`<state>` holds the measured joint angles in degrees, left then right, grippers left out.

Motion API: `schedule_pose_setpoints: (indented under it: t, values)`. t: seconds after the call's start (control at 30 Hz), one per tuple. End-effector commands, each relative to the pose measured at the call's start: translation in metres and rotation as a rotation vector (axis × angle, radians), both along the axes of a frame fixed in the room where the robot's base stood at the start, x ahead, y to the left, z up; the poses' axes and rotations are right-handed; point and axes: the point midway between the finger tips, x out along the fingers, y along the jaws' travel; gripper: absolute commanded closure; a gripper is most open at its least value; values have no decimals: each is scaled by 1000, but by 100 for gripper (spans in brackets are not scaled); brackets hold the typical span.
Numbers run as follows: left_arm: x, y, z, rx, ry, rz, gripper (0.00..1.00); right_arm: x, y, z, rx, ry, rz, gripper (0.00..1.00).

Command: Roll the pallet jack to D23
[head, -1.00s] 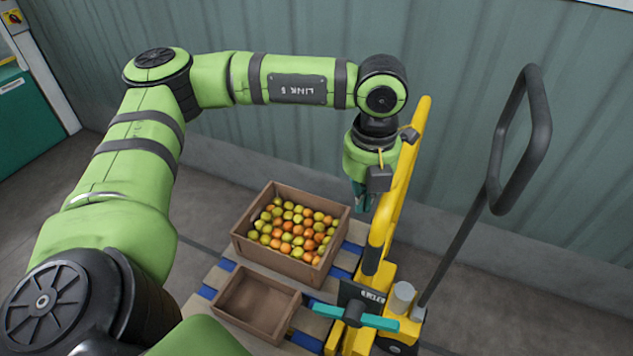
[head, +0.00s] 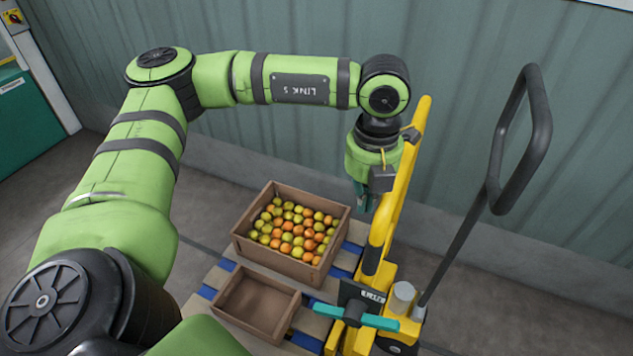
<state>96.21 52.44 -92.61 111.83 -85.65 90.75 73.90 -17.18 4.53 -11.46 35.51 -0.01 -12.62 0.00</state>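The yellow pallet jack (head: 383,270) stands right of centre. A tall yellow post rises from it, and a long black loop handle (head: 545,125) leans up to the right. A teal crossbar (head: 375,321) with a black hub sits low at its front. My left gripper (head: 361,198) hangs fingers down, just left of the yellow post; in this view I cannot tell whether it touches the post. Its teal fingers are small and partly covered, so their opening is unclear. My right gripper is out of view. No marking reading D23 shows.
A wooden pallet (head: 207,292) with blue parts lies left of the jack. A corrugated wall (head: 590,160) runs behind.

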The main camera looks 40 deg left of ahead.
Motion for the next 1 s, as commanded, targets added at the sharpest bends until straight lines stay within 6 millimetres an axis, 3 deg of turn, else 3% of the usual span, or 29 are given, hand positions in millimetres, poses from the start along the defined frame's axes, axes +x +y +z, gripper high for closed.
schedule_pose_setpoints:
  t: [1.0]
  values:
    - [6, -27, 0, -3, 0, -3, 100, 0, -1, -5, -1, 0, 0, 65]
